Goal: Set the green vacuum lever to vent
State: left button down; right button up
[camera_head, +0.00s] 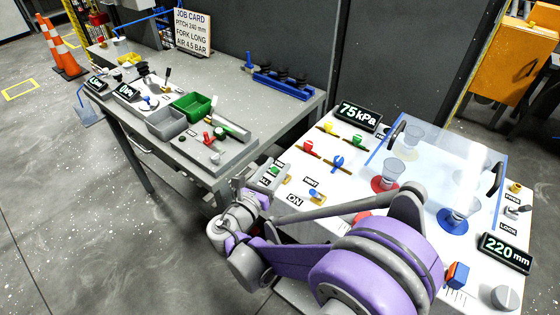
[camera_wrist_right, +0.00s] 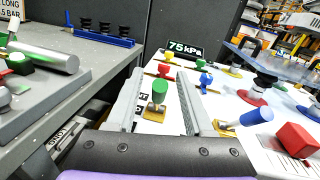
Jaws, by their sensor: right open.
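The green vacuum lever (camera_wrist_right: 160,87) has a green knob on a short stem over a brass plate in the right wrist view. My right gripper (camera_wrist_right: 160,78) is open, its two grey fingers on either side of the lever, with gaps showing. I cannot tell how deep the fingers reach around the knob. In the head view my right gripper (camera_head: 268,178) is at the panel's left edge, mostly covering the green lever (camera_head: 275,170). Labels near the lever are partly hidden, so its set position cannot be read. My left gripper is not in view.
The white panel (camera_head: 345,122) carries red, yellow and blue levers, a 75 kPa display (camera_head: 358,116) and a clear cover with black handles. A blue-handled lever (camera_wrist_right: 257,115) stands just right of my right gripper. A grey workbench (camera_head: 250,100) is to the left.

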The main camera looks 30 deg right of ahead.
jog(key=shift+x, duration=1.35)
grip_shut()
dwell(0.4)
